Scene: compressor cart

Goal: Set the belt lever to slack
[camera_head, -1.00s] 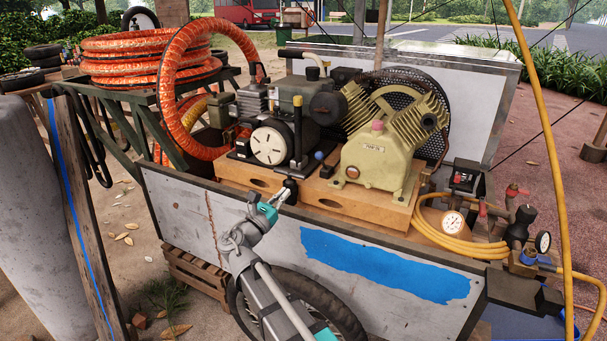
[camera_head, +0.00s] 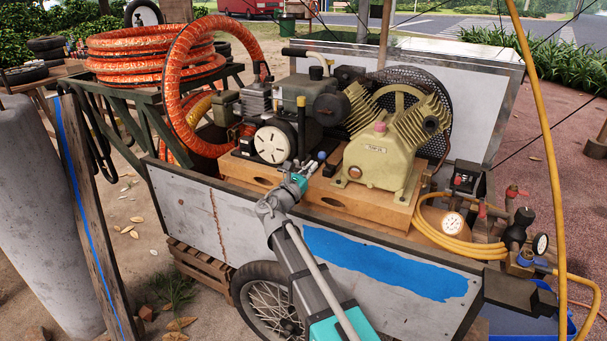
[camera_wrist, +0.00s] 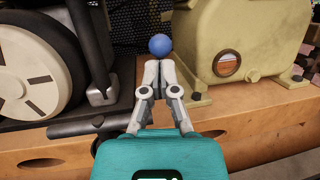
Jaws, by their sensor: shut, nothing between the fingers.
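A blue ball knob (camera_head: 321,156) sits between the dark engine and the beige compressor. I take it for the belt lever's knob, but its shaft is hidden and no slack marking can be read. In the wrist view the blue knob (camera_wrist: 160,44) shows just beyond my fingertips. My gripper (camera_wrist: 159,66) is shut, its fingers together and empty, pointing at the knob from the front. Whether the tips touch the knob I cannot tell. In the head view my gripper (camera_head: 307,171) is over the cart's front edge, in front of the knob.
The engine with its white disc (camera_head: 272,145) stands left and the beige compressor (camera_head: 382,160) right, both on a wooden base (camera_wrist: 245,112). A black post with a yellow top (camera_head: 301,112) rises nearby. The cart's front wall (camera_head: 205,220) lies below my arm.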

